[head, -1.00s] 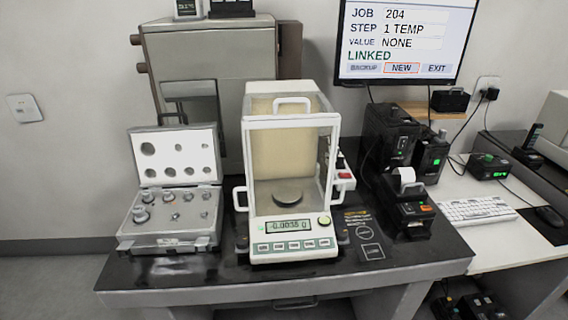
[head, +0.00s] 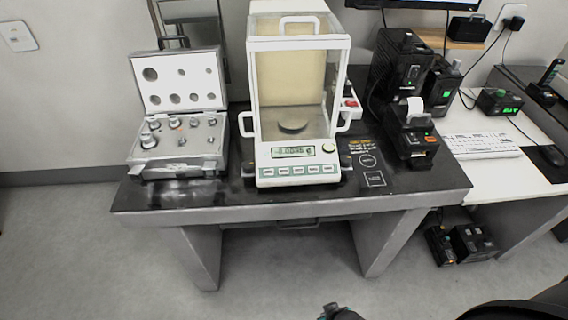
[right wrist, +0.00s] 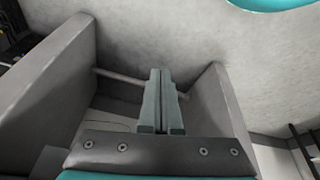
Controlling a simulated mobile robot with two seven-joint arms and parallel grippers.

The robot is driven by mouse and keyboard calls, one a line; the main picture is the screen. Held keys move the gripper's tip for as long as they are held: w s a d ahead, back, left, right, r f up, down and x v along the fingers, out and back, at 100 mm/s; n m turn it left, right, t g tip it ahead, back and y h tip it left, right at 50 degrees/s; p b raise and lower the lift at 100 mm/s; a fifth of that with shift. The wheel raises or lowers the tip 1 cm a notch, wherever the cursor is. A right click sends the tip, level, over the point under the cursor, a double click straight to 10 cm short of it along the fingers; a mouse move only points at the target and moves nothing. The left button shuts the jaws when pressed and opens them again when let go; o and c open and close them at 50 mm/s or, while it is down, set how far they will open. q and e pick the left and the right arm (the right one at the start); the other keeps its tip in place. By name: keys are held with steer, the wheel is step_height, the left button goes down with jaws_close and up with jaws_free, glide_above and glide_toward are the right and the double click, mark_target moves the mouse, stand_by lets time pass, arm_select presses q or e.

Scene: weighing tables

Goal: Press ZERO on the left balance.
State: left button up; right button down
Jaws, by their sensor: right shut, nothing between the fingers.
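The balance (head: 296,100) stands on the dark table, with its glass draft shield closed around a round pan (head: 293,126). Its display (head: 293,151) shows a small reading that I cannot read surely. A row of several keys (head: 298,170) runs along its front; their labels are too small to read. My right gripper (right wrist: 157,75) is shut and empty in the right wrist view, low near the table's legs. In the head view only a small part of my right arm shows at the bottom edge. My left gripper is not in view.
An open case of weights (head: 180,140) stands left of the balance. A small printer (head: 412,140) stands to its right, beside a marked pad (head: 372,170). The table's front edge (head: 300,211) is clear. A keyboard (head: 482,145) lies on the white desk at right.

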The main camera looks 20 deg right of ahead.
steer(key=w+r+m+t, duration=0.2)
steer(key=w+r, duration=0.7)
steer(key=w, duration=0.2)
step_height(320, 180, up, 30)
steer(key=m+t+h+p, duration=0.2)
steer(key=m+t+p, duration=0.1)
steer(key=m+t, duration=0.5)
glide_above(284, 171)
steer(key=s+a, duration=0.2)
steer(key=s, duration=0.3)
steer(key=shift+s+d+m+g, duration=0.1)
steer(key=shift+s+m+g, duration=0.15)
steer(key=shift+m, duration=0.25)
steer(key=w+f+b, duration=0.1)
steer(key=f+b, duration=0.1)
steer(key=w+f+b, duration=0.1)
steer(key=f+b, duration=0.2)
steer(key=w+f+b, duration=0.1)
steer(key=f+b, duration=0.2)
steer(key=shift+d+f, duration=0.1)
steer(key=shift+d, duration=0.3)
steer(key=shift+f, duration=0.1)
steer(key=shift+w+f+b, duration=0.2)
steer(key=shift+f+b, duration=0.1)
steer(key=shift+b, duration=0.2)
